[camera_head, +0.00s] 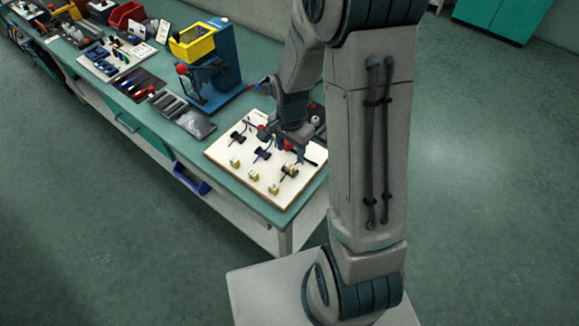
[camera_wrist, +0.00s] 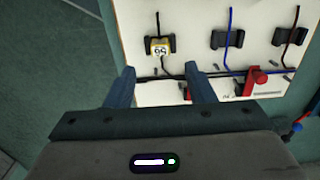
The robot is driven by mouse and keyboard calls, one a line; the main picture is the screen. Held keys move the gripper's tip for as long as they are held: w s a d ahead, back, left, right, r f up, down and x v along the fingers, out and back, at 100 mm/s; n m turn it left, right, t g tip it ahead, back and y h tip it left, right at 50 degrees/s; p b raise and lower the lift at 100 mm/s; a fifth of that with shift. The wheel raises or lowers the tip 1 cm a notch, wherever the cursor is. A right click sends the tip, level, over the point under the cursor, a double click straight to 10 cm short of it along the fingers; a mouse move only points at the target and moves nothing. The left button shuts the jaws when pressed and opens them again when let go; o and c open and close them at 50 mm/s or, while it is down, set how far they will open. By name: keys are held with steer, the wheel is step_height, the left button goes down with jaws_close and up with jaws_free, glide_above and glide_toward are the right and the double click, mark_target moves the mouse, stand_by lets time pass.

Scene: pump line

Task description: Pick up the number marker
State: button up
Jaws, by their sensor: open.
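A yellow-and-white number marker (camera_wrist: 158,47) with dark digits, their reading uncertain, sits at a black clip with a dark wire on the white board. In the head view, a yellow marker (camera_head: 291,168) shows at the board's rightmost black clip. Three more yellow number markers stand on the board's front part: a left one (camera_head: 235,162), a middle one (camera_head: 254,175) and a right one (camera_head: 274,189). My gripper (camera_wrist: 161,84) is open, its fingers apart with nothing between them. The clip's marker lies beyond the fingertips in the wrist view. In the head view, my gripper (camera_head: 286,148) is over the board's rear part.
The white board (camera_head: 220,152) lies at the bench's near end. Two other black clips hold a blue wire (camera_wrist: 229,28) and a brown wire (camera_wrist: 292,25). A red clamp (camera_wrist: 253,80) and a dark cable lie close to the fingers. A blue press (camera_head: 222,60) stands farther left.

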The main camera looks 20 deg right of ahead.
mark_target(290, 165)
steer(key=shift+f+p, duration=0.75)
steer(key=shift+f, duration=2.5)
